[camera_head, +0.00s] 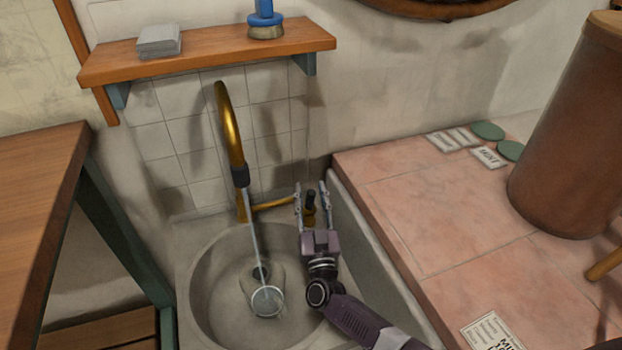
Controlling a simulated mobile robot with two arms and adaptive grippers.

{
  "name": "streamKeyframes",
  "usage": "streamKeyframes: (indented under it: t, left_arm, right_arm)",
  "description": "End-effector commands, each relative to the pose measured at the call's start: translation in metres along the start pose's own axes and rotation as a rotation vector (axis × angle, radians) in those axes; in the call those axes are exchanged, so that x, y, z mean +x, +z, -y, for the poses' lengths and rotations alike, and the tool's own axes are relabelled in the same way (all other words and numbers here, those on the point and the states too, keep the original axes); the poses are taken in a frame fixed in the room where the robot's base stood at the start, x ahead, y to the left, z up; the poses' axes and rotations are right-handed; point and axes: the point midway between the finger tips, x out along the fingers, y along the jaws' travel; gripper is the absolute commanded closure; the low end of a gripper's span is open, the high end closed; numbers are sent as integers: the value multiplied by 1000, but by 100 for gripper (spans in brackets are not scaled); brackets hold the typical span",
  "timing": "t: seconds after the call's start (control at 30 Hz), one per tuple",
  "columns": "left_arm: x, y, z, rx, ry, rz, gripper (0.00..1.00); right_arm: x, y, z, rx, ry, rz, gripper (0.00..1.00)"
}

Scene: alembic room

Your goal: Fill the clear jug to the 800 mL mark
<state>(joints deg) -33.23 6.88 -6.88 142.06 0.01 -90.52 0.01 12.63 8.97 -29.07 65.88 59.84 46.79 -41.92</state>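The clear jug (267,301) is in the round sink basin (207,292), near the drain. A thin stream of water (255,232) runs from the brass faucet (231,130) down to the jug. The jug's markings and water level are too small to read. My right gripper (311,189) is at the back right of the sink, by the tap's dark-topped handle (310,200). Its two fingers are spread apart, one on each side of the handle; I cannot tell whether either touches it. My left gripper is not in view.
A pink tiled counter (410,215) on the right holds a large brown cylinder (570,135), green discs (488,130) and paper labels (492,332). A wooden shelf (210,52) hangs above the faucet. A wooden table (35,190) stands at left.

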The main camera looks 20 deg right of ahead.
Motion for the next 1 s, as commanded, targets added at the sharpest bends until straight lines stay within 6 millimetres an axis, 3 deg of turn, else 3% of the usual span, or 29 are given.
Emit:
streamKeyframes:
  t: [0.53, 1.0]
  left_arm:
    - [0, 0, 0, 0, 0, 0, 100]
    - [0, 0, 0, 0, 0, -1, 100]
  right_arm:
    - [23, -76, 5, 4, 1, -1, 65]
    - [26, -86, 5, -2, 0, -1, 65]
